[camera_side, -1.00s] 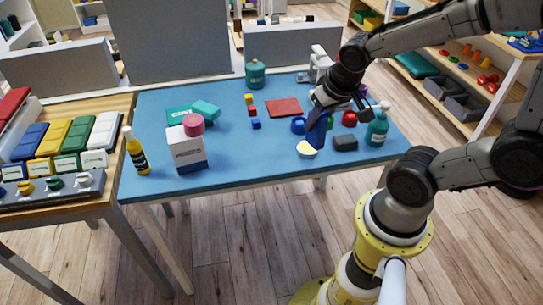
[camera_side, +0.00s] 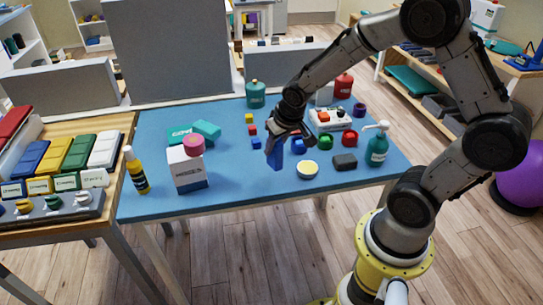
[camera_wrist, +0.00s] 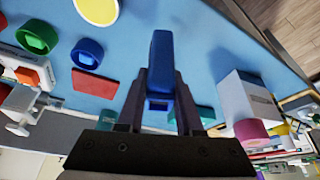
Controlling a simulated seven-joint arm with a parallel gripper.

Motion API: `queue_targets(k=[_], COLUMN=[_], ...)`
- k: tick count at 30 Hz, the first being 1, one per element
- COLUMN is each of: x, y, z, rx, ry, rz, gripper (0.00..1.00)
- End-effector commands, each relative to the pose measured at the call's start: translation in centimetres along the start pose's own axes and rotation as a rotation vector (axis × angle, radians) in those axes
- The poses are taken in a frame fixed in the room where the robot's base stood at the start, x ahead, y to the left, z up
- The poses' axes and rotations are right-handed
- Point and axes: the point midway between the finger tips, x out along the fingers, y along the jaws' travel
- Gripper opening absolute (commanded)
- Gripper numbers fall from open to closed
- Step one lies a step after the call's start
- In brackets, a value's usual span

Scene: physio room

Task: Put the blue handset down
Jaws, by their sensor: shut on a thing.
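My gripper (camera_side: 277,140) is shut on the blue handset (camera_side: 275,156). It holds the handset nearly upright, low over the middle of the blue table (camera_side: 240,185). I cannot tell from the side view whether the lower end touches the tabletop. In the wrist view the handset (camera_wrist: 161,62) sits between the two fingers of my gripper (camera_wrist: 160,90), its far end pointing away from the palm. The fingers cover part of its near end.
A white box (camera_side: 188,170) with a pink roll (camera_side: 193,146) stands left. Small cubes and a white button device (camera_side: 325,122) lie behind. Front-middle table is clear.

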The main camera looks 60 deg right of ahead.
Motion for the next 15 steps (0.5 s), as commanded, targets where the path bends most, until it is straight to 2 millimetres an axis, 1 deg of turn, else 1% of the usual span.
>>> queue_targets(k=[5, 7, 12, 15], x=[1.3, 2.3, 4.2, 4.6], y=[-0.1, -0.2, -0.2, -0.2], z=[-0.5, -0.6, 0.3, 0.5], rx=[0.000, 0.001, 0.000, 0.001], ry=[0.002, -0.001, 0.002, 0.003], rz=[0.000, 0.001, 0.000, -0.001], gripper=[0.00, 0.00, 0.00, 0.00])
